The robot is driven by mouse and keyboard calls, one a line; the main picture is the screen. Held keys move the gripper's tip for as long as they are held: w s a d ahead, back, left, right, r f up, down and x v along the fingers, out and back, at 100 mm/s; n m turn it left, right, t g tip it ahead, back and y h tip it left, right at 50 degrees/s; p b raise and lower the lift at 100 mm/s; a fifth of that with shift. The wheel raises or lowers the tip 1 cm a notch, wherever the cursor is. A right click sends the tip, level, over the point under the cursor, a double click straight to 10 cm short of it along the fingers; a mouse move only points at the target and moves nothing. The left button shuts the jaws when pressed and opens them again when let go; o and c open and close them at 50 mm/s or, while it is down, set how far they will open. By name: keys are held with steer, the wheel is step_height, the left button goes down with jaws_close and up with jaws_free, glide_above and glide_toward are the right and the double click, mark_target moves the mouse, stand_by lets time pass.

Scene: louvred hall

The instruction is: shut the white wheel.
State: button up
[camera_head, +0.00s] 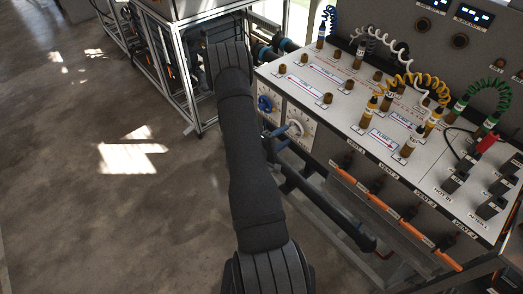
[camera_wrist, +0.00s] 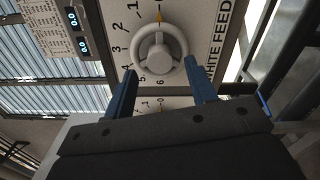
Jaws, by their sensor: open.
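The white wheel (camera_wrist: 177,38) shows in the wrist view on a pale panel lettered "WHITE FEED", with a ring of numbers and an orange pointer (camera_wrist: 159,15) above its hub. The white wheel also shows in the head view (camera_head: 295,127) on the panel face below the bench top. My gripper (camera_wrist: 158,66) is open and empty in the wrist view. Its two blue fingers stand apart, with tips below the wheel and to its left and right. I cannot tell whether either finger touches the rim.
A blue wheel (camera_head: 265,103) sits left of the white one. Coiled hoses and fittings crowd the bench top (camera_head: 310,75). A display (camera_wrist: 83,30) hangs left in the wrist view. Floor at left is clear.

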steer(key=v, duration=1.4)
steer(key=shift+s+a, duration=0.2)
steer(key=shift+a, duration=0.05)
stand_by(0.8)
